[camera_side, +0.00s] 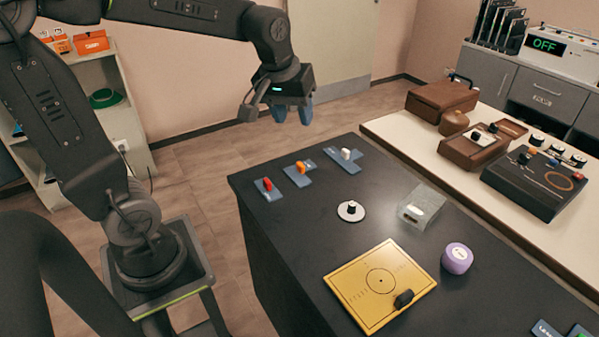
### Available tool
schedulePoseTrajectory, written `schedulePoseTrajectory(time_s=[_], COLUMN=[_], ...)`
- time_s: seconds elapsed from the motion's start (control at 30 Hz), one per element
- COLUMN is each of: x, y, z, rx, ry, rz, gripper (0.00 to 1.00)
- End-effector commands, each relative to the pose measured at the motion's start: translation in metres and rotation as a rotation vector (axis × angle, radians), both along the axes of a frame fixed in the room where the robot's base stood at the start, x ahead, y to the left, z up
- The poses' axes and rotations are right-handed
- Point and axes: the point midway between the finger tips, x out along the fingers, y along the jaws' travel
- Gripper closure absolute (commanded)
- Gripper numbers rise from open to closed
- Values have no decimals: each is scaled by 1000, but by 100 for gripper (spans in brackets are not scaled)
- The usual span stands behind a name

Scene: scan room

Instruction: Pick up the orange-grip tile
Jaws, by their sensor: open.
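The orange-grip tile (299,173) is a blue-grey flat piece with an upright orange grip, lying near the far left edge of the dark table. A similar tile with a red grip (267,187) lies to its left, and one with a white grip (344,159) to its right. My gripper (292,114) is open and empty, its blue fingers pointing down. It is in the air above and beyond the tiles, apart from all of them.
On the dark table (300,245) are a white disc with a knob (351,212), a grey box (421,207), a yellow board (360,300) with a black piece and a purple cylinder (457,258). More tiles (548,329) show at lower right. A light counter (400,138) with brown cases stands behind.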

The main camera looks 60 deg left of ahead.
Motion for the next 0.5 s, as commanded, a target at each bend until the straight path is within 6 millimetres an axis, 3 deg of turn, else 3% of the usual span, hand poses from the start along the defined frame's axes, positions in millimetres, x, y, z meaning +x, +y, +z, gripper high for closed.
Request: schedulePoseTrajectory(time_s=[0.03,0.2,0.33,0.5], x=[18,67,94,111], y=[16,69,111,154], z=[-10,-46,-84,-128], rx=[-23,-91,-135,-172], ry=[33,107,163,213], rz=[88,382,599,814], gripper=[54,54,54,54])
